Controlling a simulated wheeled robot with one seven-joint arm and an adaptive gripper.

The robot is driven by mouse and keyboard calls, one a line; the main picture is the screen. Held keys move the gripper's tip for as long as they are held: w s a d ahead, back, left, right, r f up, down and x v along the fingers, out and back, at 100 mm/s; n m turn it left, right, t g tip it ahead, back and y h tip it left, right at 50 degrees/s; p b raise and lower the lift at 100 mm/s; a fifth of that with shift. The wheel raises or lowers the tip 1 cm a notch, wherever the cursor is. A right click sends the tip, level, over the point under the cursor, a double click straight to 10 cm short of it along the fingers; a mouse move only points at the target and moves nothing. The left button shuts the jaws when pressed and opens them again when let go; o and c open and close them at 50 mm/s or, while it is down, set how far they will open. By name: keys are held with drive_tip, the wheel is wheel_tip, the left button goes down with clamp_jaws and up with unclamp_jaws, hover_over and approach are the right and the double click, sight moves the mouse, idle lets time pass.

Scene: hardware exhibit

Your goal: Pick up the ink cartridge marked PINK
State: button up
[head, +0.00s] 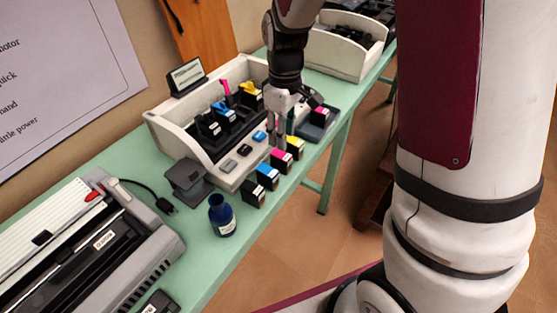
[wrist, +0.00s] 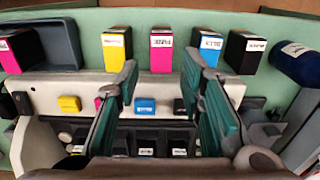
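My gripper (wrist: 160,70) is open and empty. Its two fingers point toward the row, with the pink cartridge seen in the gap between them, beyond the tips. In the head view my gripper (head: 276,130) hangs just above and behind the row.
A black cartridge (wrist: 245,52) ends the row, with a blue ink bottle (wrist: 298,62) beyond it. Another pink-and-black cartridge (wrist: 14,52) lies in a grey tray (wrist: 62,45) at the left. The white printer housing (head: 165,130) holds more cartridges behind the row.

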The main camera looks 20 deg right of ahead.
sight(281, 154)
drive_tip(key=f, duration=0.8)
drive_tip(key=shift+w+a+f, duration=0.1)
drive_tip(key=shift+a+f, duration=0.15)
drive_tip(key=shift+f, duration=0.05)
clamp_jaws()
